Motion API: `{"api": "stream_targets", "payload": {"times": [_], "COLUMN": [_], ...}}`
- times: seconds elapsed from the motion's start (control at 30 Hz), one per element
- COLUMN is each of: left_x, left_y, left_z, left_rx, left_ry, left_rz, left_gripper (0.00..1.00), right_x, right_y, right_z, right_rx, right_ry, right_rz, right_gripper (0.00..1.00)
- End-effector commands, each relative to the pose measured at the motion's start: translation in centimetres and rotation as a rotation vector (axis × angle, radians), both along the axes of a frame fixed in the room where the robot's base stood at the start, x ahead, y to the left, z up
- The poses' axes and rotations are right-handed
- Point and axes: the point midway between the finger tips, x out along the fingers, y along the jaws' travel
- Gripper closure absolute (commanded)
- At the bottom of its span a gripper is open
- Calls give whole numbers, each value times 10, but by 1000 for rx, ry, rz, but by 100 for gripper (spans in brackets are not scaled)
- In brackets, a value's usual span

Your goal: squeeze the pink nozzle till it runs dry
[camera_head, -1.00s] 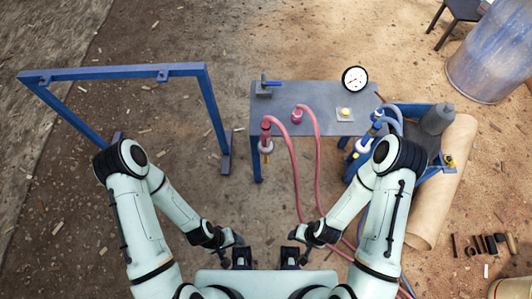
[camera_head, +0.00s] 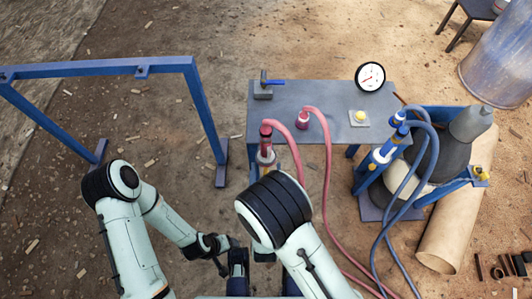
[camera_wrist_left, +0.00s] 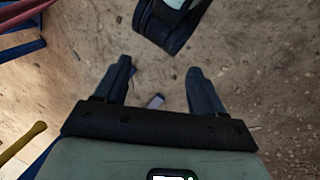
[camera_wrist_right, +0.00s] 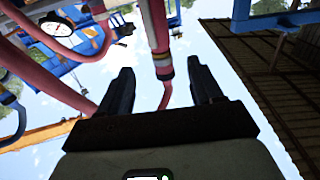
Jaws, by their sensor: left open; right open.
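The pink nozzle (camera_head: 266,140) hangs upright at the left end of the grey table, with a pink hose looping from it. In the right wrist view the nozzle (camera_wrist_right: 158,35) comes down from the top, banded near its lower end, in line with the gap between the fingers. My right gripper (camera_wrist_right: 160,68) is open and close to it; I cannot tell whether the fingers are level with the nozzle. In the head view my right arm hides most of that gripper. My left gripper (camera_wrist_left: 160,66) is open and empty, low over the ground.
The grey table (camera_head: 330,98) carries a pink fitting (camera_head: 303,119), a gauge (camera_head: 370,77) and a yellow button (camera_head: 359,117). Blue nozzles and hoses (camera_head: 430,150) stand at right. A blue frame (camera_head: 100,68) stands at left. The ground between is mostly clear.

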Motion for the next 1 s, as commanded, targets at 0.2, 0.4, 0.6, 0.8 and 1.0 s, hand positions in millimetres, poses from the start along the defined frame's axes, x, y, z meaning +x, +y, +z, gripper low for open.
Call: {"api": "stream_targets", "payload": {"times": [0.2, 0.4, 0.6, 0.8, 1.0], "left_x": [2, 6, 10, 13, 13], "left_y": [1, 3, 5, 6, 7], "left_z": [-1, -5, -8, -10, -10], "left_rx": [2, 7, 13, 16, 17], "left_ry": [-5, -14, -26, -34, -35], "left_rz": [2, 7, 11, 15, 15], "left_gripper": [31, 31, 31, 31, 31], "right_x": [38, 78, 109, 123, 125], "right_y": [-1, -1, -1, -1, -1], "right_z": [1, 0, 0, 0, 0], "right_rx": [3, 1, 0, 0, -1], "right_ry": [-1, 0, 2, 3, 4], "right_rz": [-3, -1, 0, 1, 1], "right_gripper": [35, 35, 35, 35, 35]}}
